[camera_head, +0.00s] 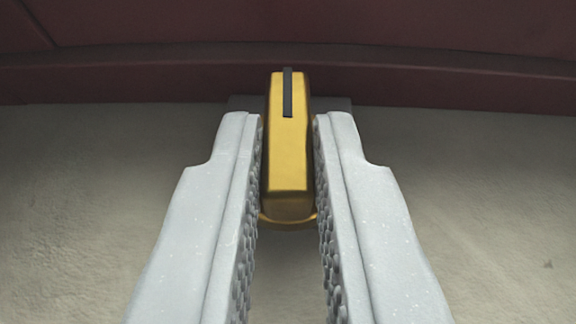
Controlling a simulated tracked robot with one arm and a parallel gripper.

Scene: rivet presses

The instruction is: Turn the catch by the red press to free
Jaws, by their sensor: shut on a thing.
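The catch (289,155) is a yellow block-shaped handle with a dark line marked along its far upper part. It stands upright in the picture, with the line pointing away from me, on a round yellow base partly hidden below it. My gripper (287,130) has one grey finger on each side of the handle, and the fingers are shut on it near their tips. The red press is not clearly in view; no colour label shows.
A dark red panel or ledge (440,75) runs across the top, just beyond the catch. A small grey plate shows behind the handle. The pale rough surface (480,200) on both sides is bare.

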